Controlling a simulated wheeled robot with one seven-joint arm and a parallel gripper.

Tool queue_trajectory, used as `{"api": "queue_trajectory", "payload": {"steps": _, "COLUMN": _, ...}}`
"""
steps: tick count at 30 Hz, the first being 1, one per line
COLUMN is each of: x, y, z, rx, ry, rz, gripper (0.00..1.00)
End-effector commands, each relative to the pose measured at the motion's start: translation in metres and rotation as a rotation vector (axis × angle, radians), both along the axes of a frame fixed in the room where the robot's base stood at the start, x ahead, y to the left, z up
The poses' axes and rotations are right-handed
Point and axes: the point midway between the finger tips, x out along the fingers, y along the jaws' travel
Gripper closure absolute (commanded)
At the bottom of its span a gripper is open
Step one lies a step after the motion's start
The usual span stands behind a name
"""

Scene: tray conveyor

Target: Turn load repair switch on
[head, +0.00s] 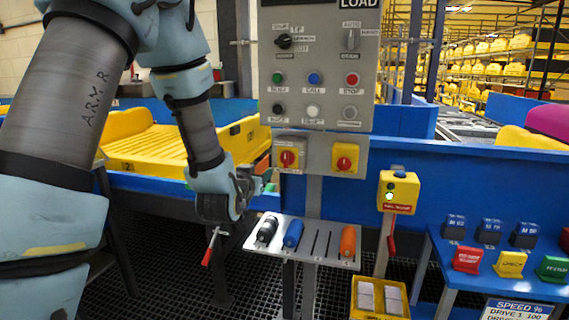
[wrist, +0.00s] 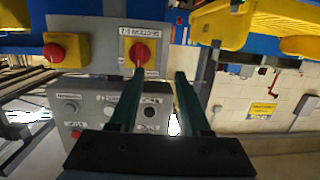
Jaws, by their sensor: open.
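Two red rotary switches sit below the grey panel headed "LOAD" (head: 350,60). I cannot read which label says load repair. My gripper (head: 268,183) is just left of and below the left switch. The wrist view is turned over: the left switch (wrist: 140,53) is just beyond my open, empty fingers (wrist: 157,76), nearer the left finger in the picture. Contact cannot be told. The right switch (wrist: 56,52) is further left there.
The panel's buttons and selectors (head: 313,78) are above the switches. A shelf with coloured handles (head: 325,243) projects below. A yellow box with a button (head: 399,191) stands to the right. A yellow tray (head: 150,150) is on the conveyor behind my arm.

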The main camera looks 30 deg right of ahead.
Motion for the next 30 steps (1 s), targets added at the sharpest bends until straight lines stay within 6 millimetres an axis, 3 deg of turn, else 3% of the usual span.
{"api": "queue_trajectory", "payload": {"steps": 3, "x": -0.013, "y": -0.024, "z": 0.006, "rx": -0.066, "ry": -0.074, "rz": -0.04, "gripper": 0.53}}
{"api": "queue_trajectory", "payload": {"steps": 8, "x": -0.016, "y": -0.036, "z": 0.013, "rx": -0.101, "ry": -0.112, "rz": -0.055, "gripper": 0.53}}
{"api": "queue_trajectory", "payload": {"steps": 24, "x": 0.049, "y": -0.094, "z": 0.015, "rx": -0.102, "ry": -0.113, "rz": -0.053, "gripper": 0.53}}
{"api": "queue_trajectory", "payload": {"steps": 30, "x": 0.059, "y": -0.104, "z": 0.013, "rx": -0.101, "ry": -0.112, "rz": -0.053, "gripper": 0.53}}
